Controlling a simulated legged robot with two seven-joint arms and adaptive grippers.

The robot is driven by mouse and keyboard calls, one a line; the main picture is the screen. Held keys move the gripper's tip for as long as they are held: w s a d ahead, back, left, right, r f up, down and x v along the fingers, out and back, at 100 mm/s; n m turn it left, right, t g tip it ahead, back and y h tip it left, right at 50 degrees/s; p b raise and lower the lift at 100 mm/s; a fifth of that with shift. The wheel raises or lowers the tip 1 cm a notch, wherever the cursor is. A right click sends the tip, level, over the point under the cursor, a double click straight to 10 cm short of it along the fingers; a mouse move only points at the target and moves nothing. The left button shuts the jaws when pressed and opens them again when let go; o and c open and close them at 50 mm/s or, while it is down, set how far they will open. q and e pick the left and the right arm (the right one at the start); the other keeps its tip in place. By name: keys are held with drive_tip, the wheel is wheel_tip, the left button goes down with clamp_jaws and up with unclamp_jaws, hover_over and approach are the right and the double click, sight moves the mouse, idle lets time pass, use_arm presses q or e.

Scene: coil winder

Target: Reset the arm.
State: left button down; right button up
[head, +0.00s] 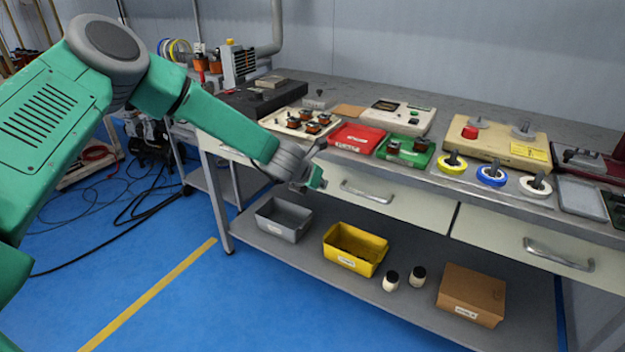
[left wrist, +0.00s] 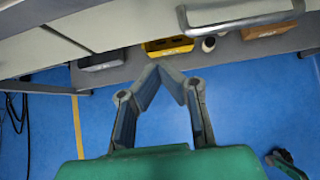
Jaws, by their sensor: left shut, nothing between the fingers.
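My left arm, green and grey, reaches in from the left in the head view. Its gripper (head: 312,184) is in front of the workbench, close to the drawer fronts and just below the bench top's front edge. In the left wrist view the two fingers of my left gripper (left wrist: 162,70) meet at their tips, with nothing between them. A small green and dark part (left wrist: 287,162) at the lower right of the left wrist view seems to be my right gripper; its fingers are too small to make out.
The bench top holds a red tray (head: 357,138), a green tray (head: 405,151), a beige instrument (head: 398,116) and several wire spools. The lower shelf holds a grey bin (head: 283,219), a yellow bin (head: 354,250) and a cardboard box (head: 471,294). Drawer handles (head: 367,192) stick out. The blue floor in front is clear.

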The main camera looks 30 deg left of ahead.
use_arm(q)
drive_tip(key=v, duration=0.4)
drive_tip(key=s+d+f+m+g, duration=0.2)
drive_tip(key=s+d+f+m, duration=0.2)
drive_tip(key=s+f+m, duration=0.6)
drive_tip(key=s+d+f+m+g, duration=0.2)
drive_tip(key=s+d+f+m, duration=0.3)
drive_tip(key=s+m, duration=0.55)
drive_tip(key=s+a+f+m+g, duration=0.1)
drive_tip(key=s+a+m+g, duration=0.1)
drive_tip(key=s+m, duration=0.5)
drive_tip(key=s+a+f+m+g, duration=0.2)
drive_tip(key=s+m, duration=0.6)
drive_tip(key=s, duration=0.9)
drive_tip(key=shift+s+f, duration=0.2)
drive_tip(key=shift+f, duration=0.05)
